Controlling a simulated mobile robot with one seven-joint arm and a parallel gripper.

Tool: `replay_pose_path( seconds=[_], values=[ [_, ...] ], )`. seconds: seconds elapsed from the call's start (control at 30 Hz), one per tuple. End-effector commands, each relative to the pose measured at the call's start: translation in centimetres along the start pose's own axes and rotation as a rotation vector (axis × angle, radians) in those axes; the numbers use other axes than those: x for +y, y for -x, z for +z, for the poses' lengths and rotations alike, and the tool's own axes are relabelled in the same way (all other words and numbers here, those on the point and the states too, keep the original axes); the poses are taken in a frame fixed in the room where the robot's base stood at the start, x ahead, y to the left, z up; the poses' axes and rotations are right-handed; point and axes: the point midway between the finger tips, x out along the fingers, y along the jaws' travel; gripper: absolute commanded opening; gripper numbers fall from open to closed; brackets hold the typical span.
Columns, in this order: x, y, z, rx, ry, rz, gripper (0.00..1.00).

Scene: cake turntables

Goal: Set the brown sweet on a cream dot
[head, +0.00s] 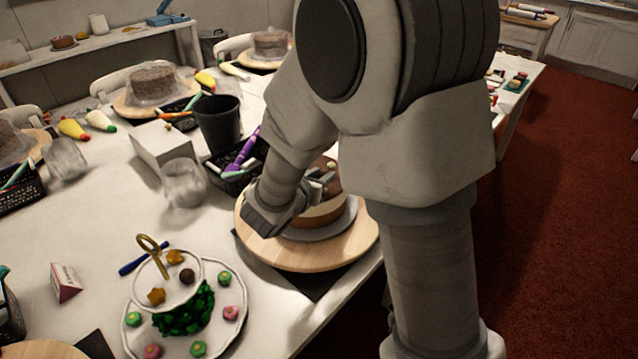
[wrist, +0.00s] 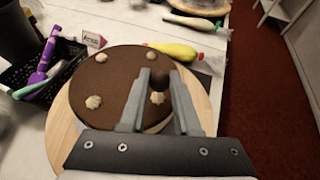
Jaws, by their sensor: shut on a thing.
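My gripper (wrist: 161,76) is shut on a round brown sweet (wrist: 160,80), held between its fingertips over the cake. The cake (wrist: 105,80) has a flat brown top with several cream dots. One cream dot (wrist: 157,98) shows between the fingers, just below the sweet in the wrist view; whether they touch, I cannot tell. Other dots lie at the left (wrist: 93,101) and far side (wrist: 102,57). In the head view my gripper (head: 318,184) is over the cake (head: 322,214), partly hidden by my arm. The cake stands on a round wooden turntable (head: 290,256).
A tiered stand (head: 208,338) at front left holds several small sweets, including another brown ball (head: 187,276). A black basket with a purple tool (head: 243,150), a dark cup (head: 216,122) and a clear jar (head: 184,182) stand behind the turntable. A yellow piping bag (wrist: 172,51) lies beyond the cake.

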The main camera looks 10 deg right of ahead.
Motion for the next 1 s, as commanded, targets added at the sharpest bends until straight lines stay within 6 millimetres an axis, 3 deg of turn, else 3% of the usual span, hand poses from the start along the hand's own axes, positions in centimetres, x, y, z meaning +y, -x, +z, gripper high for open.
replay_pose_path(
  seconds=[0.13, 0.57, 0.6, 0.73, 1.0],
  values=[
    [-0.1, -1.0, -2.4, 0.002, 0.003, -0.001, 0.00],
    [-0.1, -1.2, -2.9, 0.000, 0.000, 0.000, 0.00],
    [-0.1, -1.1, -2.7, 0.000, 0.000, 0.000, 0.38],
    [-0.1, -1.1, -2.7, 0.001, 0.000, 0.000, 0.61],
    [-0.1, -1.1, -2.7, 0.001, 0.000, 0.000, 0.61]
  ],
)
